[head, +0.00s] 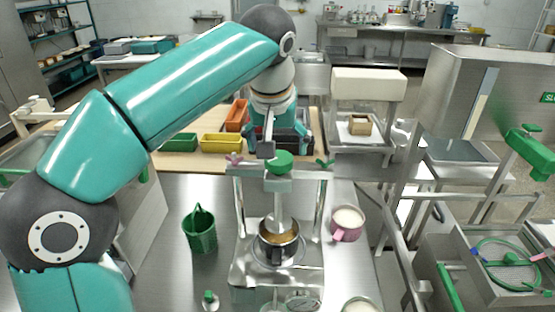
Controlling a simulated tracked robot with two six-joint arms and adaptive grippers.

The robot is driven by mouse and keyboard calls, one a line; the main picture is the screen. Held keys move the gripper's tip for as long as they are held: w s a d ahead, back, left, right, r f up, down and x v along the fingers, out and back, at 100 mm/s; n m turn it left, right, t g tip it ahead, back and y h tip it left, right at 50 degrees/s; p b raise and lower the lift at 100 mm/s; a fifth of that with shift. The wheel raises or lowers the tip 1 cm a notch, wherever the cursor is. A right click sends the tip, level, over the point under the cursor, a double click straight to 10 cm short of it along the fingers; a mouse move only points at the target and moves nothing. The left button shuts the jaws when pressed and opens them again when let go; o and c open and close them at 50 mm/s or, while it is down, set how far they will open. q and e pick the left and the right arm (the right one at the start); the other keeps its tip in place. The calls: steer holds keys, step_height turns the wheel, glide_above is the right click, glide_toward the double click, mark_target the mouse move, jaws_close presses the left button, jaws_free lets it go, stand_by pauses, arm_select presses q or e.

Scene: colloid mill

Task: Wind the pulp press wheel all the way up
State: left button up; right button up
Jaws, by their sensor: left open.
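The pulp press (240,262) stands on the steel bench in the lower middle of the head view, with two upright posts and a crossbar. A green round hub (279,161) sits on top of its screw, taken as the wheel. Below, the press plate is down at a steel pot (279,243) of brownish pulp. My left gripper (278,140) is open, just above and behind the hub in the picture, with its teal fingers spread. A grey block hangs beside the hub; I cannot tell whether anything touches. My right gripper is not in view.
A green basket (200,230) stands left of the press and a pink mug (347,223) stands right of it. Yellow (221,143), green and orange bins lie behind. A small green-topped item (210,299) and a white-filled cup are near the front. Metal rails fill the right side.

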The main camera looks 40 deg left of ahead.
mark_target(278, 158)
arm_select(q)
steer(key=shift+x, duration=1.95)
steer(key=shift+c, duration=0.4)
steer(key=c, duration=1.1)
steer(key=shift+s, duration=0.1)
